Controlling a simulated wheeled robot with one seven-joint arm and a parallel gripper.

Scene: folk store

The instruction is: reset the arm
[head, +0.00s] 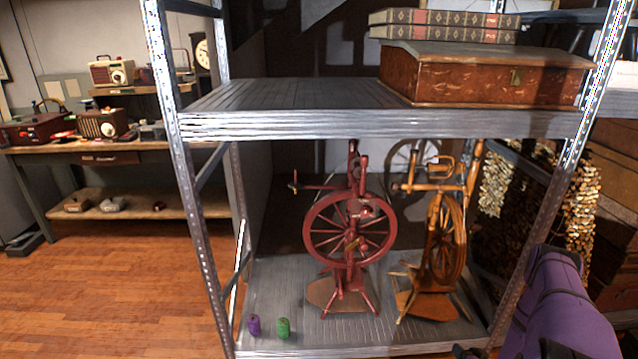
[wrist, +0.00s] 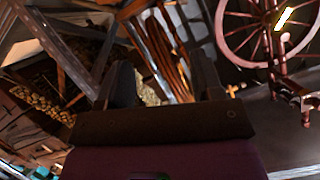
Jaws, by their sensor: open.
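My arm, purple, shows at the lower right of the head view, in front of the shelf's right post. My gripper (wrist: 163,82) shows in the wrist view as two dark fingers standing apart. It is open, and I see nothing held between them. Beyond the fingers are the brown wooden spinning wheel (wrist: 168,50) and a pale patch that I cannot make out. The red spinning wheel (wrist: 262,20) is at the upper right of that view. In the head view the fingers cannot be made out clearly.
A metal shelf unit (head: 380,124) stands ahead. A wooden box (head: 480,75) sits above. Open wooden floor (head: 120,290) lies at left.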

